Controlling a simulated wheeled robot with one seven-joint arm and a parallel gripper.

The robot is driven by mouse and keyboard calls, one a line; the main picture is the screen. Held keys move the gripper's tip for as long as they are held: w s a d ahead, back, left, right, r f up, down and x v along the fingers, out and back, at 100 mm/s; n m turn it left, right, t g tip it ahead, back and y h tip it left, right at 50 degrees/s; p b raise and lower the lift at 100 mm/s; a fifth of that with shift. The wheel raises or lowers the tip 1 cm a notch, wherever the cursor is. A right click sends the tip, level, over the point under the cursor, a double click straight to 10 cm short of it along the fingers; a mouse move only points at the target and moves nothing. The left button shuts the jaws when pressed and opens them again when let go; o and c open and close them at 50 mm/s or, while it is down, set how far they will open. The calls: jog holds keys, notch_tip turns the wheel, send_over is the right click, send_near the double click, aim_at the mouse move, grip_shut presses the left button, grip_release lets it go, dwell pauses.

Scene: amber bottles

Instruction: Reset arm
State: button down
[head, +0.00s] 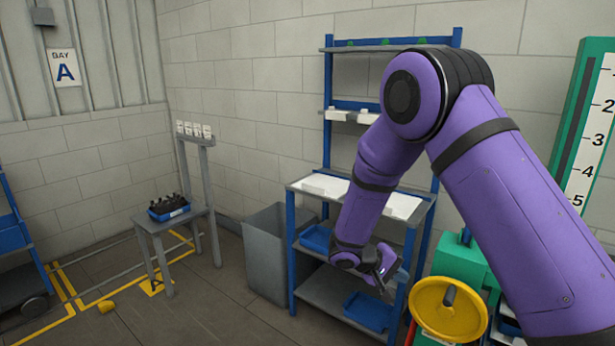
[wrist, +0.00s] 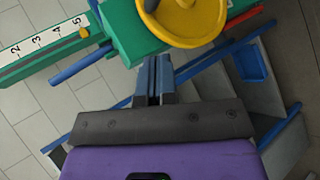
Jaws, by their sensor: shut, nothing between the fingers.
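My gripper (head: 386,268) is at the end of my purple arm, which bends down in front of the blue-framed shelf unit (head: 297,262). It is shut and empty. In the wrist view the two fingers of my gripper (wrist: 155,62) lie side by side, pointing toward the green machine (wrist: 122,32) and its yellow wheel (wrist: 192,18). No object is held. My arm hides part of the shelf unit in the head view.
A small grey table (head: 148,223) at left bears a blue tray (head: 172,215) of dark items. A grey bin (head: 268,252) stands left of the shelf unit. The yellow wheel (head: 448,309) is close right of my gripper. Open floor (head: 215,312) lies at front left.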

jog(key=s+d+r+m+g+y, duration=0.1)
jog(key=s+d+r+y, duration=0.25)
jog(key=s+r, duration=0.55)
jog(key=s+d+r+m+y, duration=0.15)
jog(key=s+d+r, duration=0.3)
jog(key=r, duration=0.85)
jog(key=s+r+t+y, duration=0.2)
jog(key=s+r+y, duration=0.1)
jog(key=s, duration=0.6)
jog(key=s+a+r+t+y, duration=0.1)
jog(key=s+r, duration=0.4)
jog(key=s, duration=0.5)
jog(key=shift+s+r+t+y, duration=0.15)
jog(key=shift+r+t+y, duration=0.2)
jog(key=shift+t+y, duration=0.6)
